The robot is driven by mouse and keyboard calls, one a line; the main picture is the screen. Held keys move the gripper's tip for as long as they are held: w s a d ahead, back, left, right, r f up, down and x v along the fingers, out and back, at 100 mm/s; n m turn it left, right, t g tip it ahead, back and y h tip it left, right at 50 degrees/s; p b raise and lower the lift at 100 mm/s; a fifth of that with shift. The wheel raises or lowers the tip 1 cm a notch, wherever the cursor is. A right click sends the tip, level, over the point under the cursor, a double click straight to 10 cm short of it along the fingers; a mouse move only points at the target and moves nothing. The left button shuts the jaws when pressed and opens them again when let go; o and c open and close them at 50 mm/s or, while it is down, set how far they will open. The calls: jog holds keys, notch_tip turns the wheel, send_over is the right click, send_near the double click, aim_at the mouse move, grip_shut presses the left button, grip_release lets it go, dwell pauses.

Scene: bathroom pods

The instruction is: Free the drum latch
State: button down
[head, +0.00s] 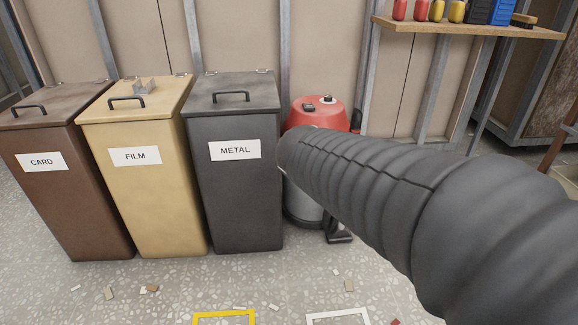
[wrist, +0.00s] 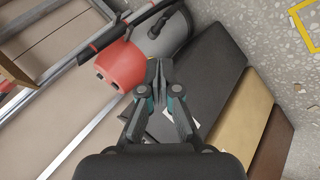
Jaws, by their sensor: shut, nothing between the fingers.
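A vacuum with a red top (head: 322,113) and a grey drum (head: 301,208) stands right of the METAL bin in the head view. My dark ribbed arm covers much of it there, and my gripper is hidden. In the wrist view the red top (wrist: 121,66) and the grey drum (wrist: 168,36) lie just beyond my gripper (wrist: 158,65). Its fingers are shut with nothing between them. The fingertips overlap the vacuum's edge in the picture; I cannot tell whether they touch it. I cannot make out the latch in either view.
The METAL bin (head: 231,185), FILM bin (head: 150,190) and CARD bin (head: 68,195) stand in a row at left. A wooden shelf (head: 470,27) with bottles is at upper right. Small scraps lie on the floor; a yellow frame (head: 224,317) marks it in front.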

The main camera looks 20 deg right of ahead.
jog(key=w+d+f+n+t+h, duration=0.15)
jog(key=w+d+n, duration=0.4)
jog(key=w, duration=0.55)
jog(key=w+d+f+n+t+y, duration=0.1)
jog(key=w+d+f+n, duration=0.1)
jog(key=w+f+n, duration=0.5)
jog(key=w+d+f+n+t+y, duration=0.1)
jog(key=w+f+n, duration=0.6)
jog(key=w+f, duration=0.7)
jog(key=w+d, duration=0.1)
jog(key=w, duration=0.3)
jog(key=shift+w+d+f+b, duration=0.25)
jog(key=shift+w+d+b, duration=0.15)
jog(key=shift+a+r, duration=0.1)
